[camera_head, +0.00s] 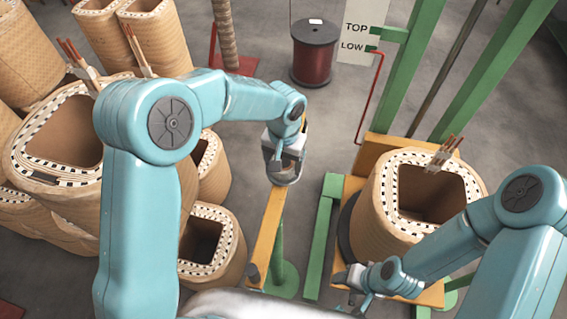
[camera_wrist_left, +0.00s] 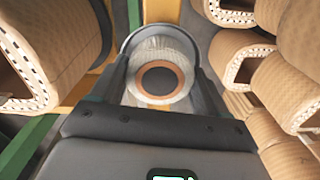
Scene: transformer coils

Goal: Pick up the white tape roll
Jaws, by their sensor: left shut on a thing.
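The white tape roll (camera_wrist_left: 160,53) shows in the left wrist view as a pale, see-through ring with a brown inner core and a dark hole. My left gripper (camera_wrist_left: 160,78) is shut on it, with one finger on each side. In the head view my left gripper (camera_head: 284,172) is above the orange beam, and the roll is mostly hidden there by the gripper. My right gripper (camera_head: 349,279) is beside the base of the right coil, far from the roll; I cannot tell whether it is open.
An orange beam (camera_head: 267,235) runs below my left gripper. Paper-wrapped coils (camera_head: 205,243) crowd the left side. A large coil (camera_head: 385,205) stands on the right by green posts (camera_head: 410,60). A dark red wire spool (camera_head: 315,62) stands at the back. Grey floor lies open between.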

